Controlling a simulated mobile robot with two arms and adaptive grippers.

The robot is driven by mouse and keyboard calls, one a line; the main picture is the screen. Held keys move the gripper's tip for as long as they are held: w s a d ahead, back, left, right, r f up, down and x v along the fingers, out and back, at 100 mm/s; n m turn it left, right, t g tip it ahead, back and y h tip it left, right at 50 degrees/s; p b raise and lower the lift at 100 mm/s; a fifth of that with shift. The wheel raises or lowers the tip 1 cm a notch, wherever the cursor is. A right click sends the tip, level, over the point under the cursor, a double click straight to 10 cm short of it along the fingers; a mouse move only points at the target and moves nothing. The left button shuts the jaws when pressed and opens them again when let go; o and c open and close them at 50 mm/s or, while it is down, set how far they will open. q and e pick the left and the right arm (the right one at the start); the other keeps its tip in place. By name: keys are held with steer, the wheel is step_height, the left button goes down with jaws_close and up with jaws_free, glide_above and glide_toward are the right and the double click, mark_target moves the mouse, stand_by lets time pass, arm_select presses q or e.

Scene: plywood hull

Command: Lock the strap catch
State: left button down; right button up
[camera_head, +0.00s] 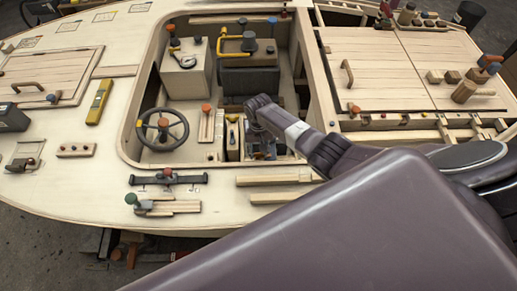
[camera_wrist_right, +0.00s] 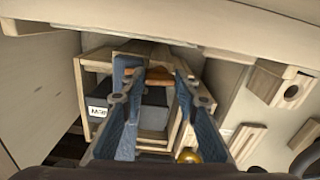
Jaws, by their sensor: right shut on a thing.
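My right gripper (camera_head: 262,150) reaches down into the open well of the hull, at its front edge. In the right wrist view its two blue-padded fingers (camera_wrist_right: 153,78) reach into a small wooden compartment (camera_wrist_right: 82,105). An orange-brown piece (camera_wrist_right: 155,73) lies between the fingertips, and the gripper is shut on it. The fingers hide part of it, and I cannot tell for sure that it is the strap catch. A dark box with a white label (camera_wrist_right: 98,111) sits in the compartment beside the left finger. My left gripper is not in view.
A steering wheel (camera_head: 162,128) and an upright wooden piece with an orange knob (camera_head: 206,124) stand left of the gripper. A black bar (camera_head: 168,180) lies on the front deck. A brass ball (camera_wrist_right: 189,156) is close under the right finger. Wooden hatches (camera_head: 375,70) lie right.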

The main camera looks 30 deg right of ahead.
mark_target(258, 153)
steer(key=shift+r+m, duration=0.1)
steer(key=shift+m, duration=0.4)
steer(key=shift+w, duration=0.1)
steer(key=o, duration=0.9)
step_height(258, 153, up, 12)
stand_by(0.4)
stand_by(0.3)
